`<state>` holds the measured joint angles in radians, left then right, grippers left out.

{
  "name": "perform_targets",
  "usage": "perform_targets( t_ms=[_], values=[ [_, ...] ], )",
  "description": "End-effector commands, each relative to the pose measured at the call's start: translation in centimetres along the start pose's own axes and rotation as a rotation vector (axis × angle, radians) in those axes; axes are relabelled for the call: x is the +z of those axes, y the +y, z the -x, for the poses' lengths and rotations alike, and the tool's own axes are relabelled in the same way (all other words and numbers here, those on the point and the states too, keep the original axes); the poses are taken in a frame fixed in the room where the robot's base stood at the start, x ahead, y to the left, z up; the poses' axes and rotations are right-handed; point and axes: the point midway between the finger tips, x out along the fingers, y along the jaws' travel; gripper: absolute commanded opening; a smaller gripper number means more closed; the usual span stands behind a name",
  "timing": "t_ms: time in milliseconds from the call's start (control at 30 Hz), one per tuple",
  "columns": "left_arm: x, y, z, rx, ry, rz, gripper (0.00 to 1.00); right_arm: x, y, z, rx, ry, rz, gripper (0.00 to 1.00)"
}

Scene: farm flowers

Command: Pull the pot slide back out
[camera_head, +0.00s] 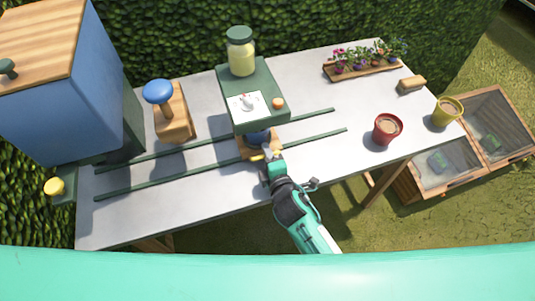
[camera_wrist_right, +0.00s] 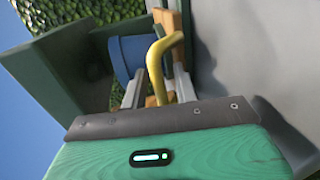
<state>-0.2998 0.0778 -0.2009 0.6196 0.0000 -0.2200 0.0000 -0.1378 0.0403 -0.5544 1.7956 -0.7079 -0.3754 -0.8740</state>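The pot slide is a wooden carriage (camera_head: 246,147) on the table rails, partly under a green station (camera_head: 256,97). A blue pot (camera_head: 258,136) stands on it, mostly hidden by the station; the pot also shows in the right wrist view (camera_wrist_right: 127,55). A yellow handle (camera_wrist_right: 157,62) sticks out from the slide towards my right gripper (camera_head: 270,155). In the right wrist view my gripper's fingers (camera_wrist_right: 156,92) stand apart on either side of the handle's lower part, with gaps showing. My left gripper is not in view.
Two green rails (camera_head: 310,136) run along the grey table (camera_head: 205,199). A blue cabinet (camera_head: 55,115) stands left, with a blue-knobbed wooden stamp (camera_head: 175,123) beside it. A red pot (camera_head: 386,130), yellow pot (camera_head: 447,112), brush (camera_head: 411,84) and flower tray (camera_head: 362,72) stand right.

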Motion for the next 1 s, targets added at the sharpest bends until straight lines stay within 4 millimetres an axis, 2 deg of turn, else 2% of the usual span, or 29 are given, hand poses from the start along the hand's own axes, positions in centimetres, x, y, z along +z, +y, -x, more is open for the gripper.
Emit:
perform_targets(
  t_ms=[67, 200, 467, 633, 767, 1000],
  values=[
    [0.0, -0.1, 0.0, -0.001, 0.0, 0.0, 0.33, 0.0, 0.0, 0.0, 0.0, 0.0, 0.0, 0.26],
    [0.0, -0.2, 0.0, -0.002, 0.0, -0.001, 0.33, 0.0, 0.0, 0.0, 0.0, 0.0, 0.0, 0.0],
    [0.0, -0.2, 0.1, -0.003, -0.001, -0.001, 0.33, 0.1, 0.0, 0.1, -0.001, 0.0, 0.001, 0.0],
    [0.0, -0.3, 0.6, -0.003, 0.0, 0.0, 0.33, 1.4, 0.1, 0.1, -0.001, -0.001, 0.005, 0.0],
    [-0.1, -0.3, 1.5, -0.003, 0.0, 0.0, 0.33, 3.5, 0.3, 0.1, -0.001, -0.002, 0.006, 0.0],
    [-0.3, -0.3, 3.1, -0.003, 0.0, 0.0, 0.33, 9.4, 0.5, 0.1, -0.002, -0.003, 0.008, 0.0]
  ],
)
